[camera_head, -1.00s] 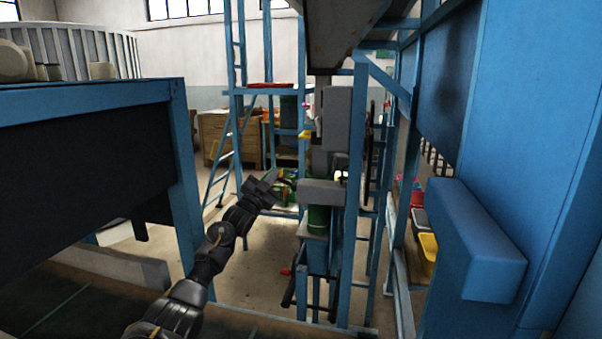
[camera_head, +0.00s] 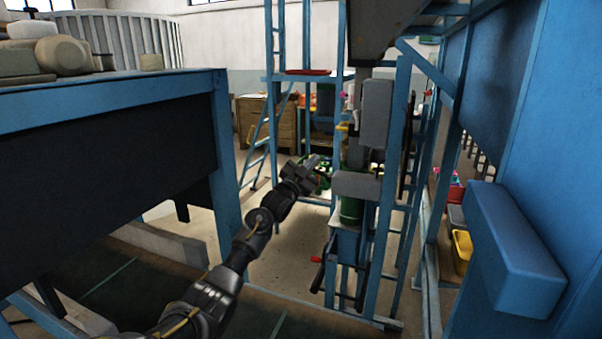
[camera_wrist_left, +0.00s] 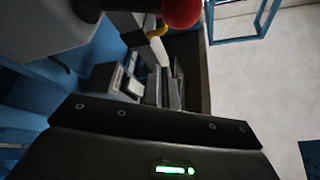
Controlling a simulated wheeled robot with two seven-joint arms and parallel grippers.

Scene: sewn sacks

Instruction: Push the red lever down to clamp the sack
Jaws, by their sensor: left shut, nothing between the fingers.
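A red knob (camera_head: 316,259) sits on a dark bar low on the left side of the blue filling machine. Above it is a green cylinder (camera_head: 351,211) under a grey block (camera_head: 356,185). My left gripper (camera_head: 318,162) is shut and empty, just left of the grey block in the picture and higher than the red knob; the gap in depth is unclear. In the left wrist view a red ball (camera_wrist_left: 182,12) is close at the top edge, beyond my dark gripper body; I cannot tell if it is the same knob. My right gripper is out of view.
A blue table (camera_head: 110,97) with pale sacks (camera_head: 50,55) stands at the left. A large blue block (camera_head: 510,250) juts out at the right. Yellow (camera_head: 462,245) and grey bins stand beyond the frame. Some floor is clear between table and machine.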

